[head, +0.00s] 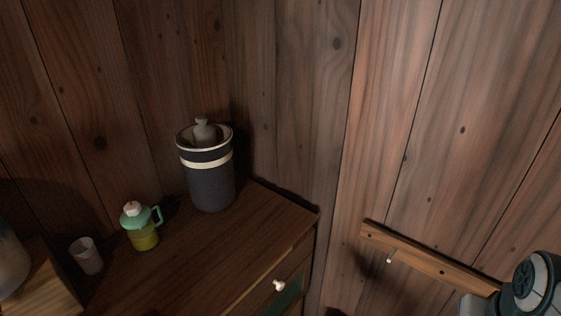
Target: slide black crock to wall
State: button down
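The black crock (209,186) stands upright on the wooden cabinet top (185,270), near its back right corner. It is a dark cylinder with a cream band near the top and a grey knobbed lid set inside the rim. Wood-plank wall (285,90) rises behind it and to its right. I cannot tell whether the crock touches the wall. The end of my gripper does not show; only a part of my arm is visible at the lower right corner, apart from the crock.
A green-topped oil jug (144,234) with a handle and a small grey cup (88,257) stand left of the crock. A wooden block with a rounded vessel is at the left edge. A drawer knob (279,285) sticks out in front. A peg rail (425,259) is at right.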

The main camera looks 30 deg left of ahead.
aim_at(209, 172)
jog(key=z, duration=0.2)
jog(key=k, duration=1.5)
jog(key=u, duration=1.05)
jog(key=i, duration=0.95)
jog(key=u, duration=0.05)
